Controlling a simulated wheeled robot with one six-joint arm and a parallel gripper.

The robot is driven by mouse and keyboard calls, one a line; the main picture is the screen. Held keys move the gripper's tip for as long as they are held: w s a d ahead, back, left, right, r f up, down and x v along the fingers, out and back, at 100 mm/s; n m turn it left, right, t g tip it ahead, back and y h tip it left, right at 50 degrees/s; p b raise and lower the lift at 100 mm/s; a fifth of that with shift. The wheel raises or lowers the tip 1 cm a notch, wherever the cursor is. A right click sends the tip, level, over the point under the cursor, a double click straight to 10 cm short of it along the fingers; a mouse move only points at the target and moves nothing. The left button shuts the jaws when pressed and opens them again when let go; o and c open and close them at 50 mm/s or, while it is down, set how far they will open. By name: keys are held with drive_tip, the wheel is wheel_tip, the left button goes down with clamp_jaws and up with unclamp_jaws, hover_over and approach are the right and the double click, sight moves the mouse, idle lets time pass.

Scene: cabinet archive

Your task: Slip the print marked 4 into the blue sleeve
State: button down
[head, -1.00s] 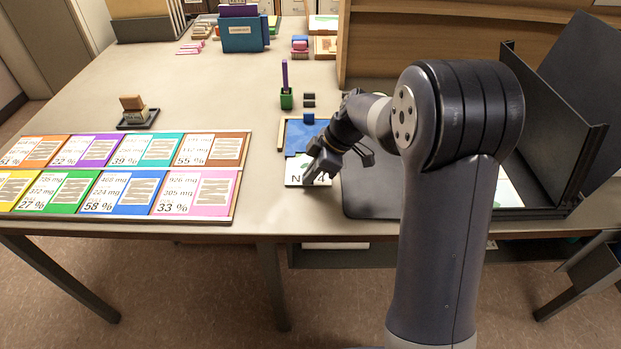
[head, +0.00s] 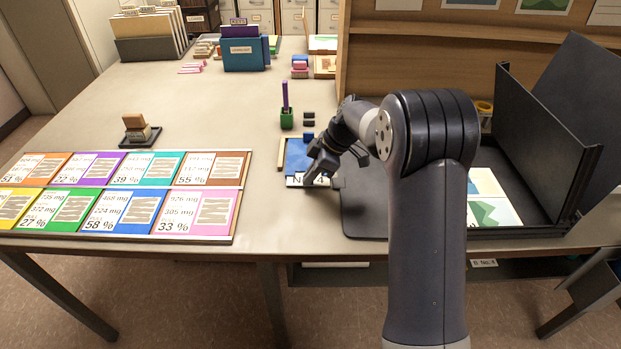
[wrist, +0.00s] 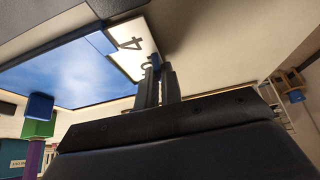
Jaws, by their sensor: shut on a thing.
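The print marked 4 (head: 294,181) shows as a white strip at the near edge of the blue sleeve (head: 296,152), which lies flat on the table. My gripper (head: 320,178) is shut on the print's near edge, partly covering its lettering. In the wrist view, the white part with the 4 (wrist: 128,44) adjoins the sleeve's blue surface (wrist: 60,75), and my fingertips (wrist: 154,66) are at the white edge. The rest of the print is out of sight, seemingly under the blue; how deep it sits I cannot tell.
A green holder with a purple stick (head: 287,117) stands behind the sleeve. A board of coloured cards (head: 236,212) lies to the left. A dark tray (head: 365,222) and a black box (head: 535,140) are to the right.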

drive_tip(key=shift+w+p, duration=0.5)
drive_tip(key=shift+w, duration=1.35)
drive_tip(key=shift+b, duration=0.3)
drive_tip(key=c, duration=1.5)
unclamp_jaws()
drive_tip(key=shift+d+r, duration=0.1)
drive_tip(key=c, duration=0.3)
drive_tip(key=o, duration=0.3)
drive_tip(key=shift+p+v, duration=1.4)
drive_tip(key=shift+v, duration=2.05)
drive_tip(key=shift+d, duration=0.1)
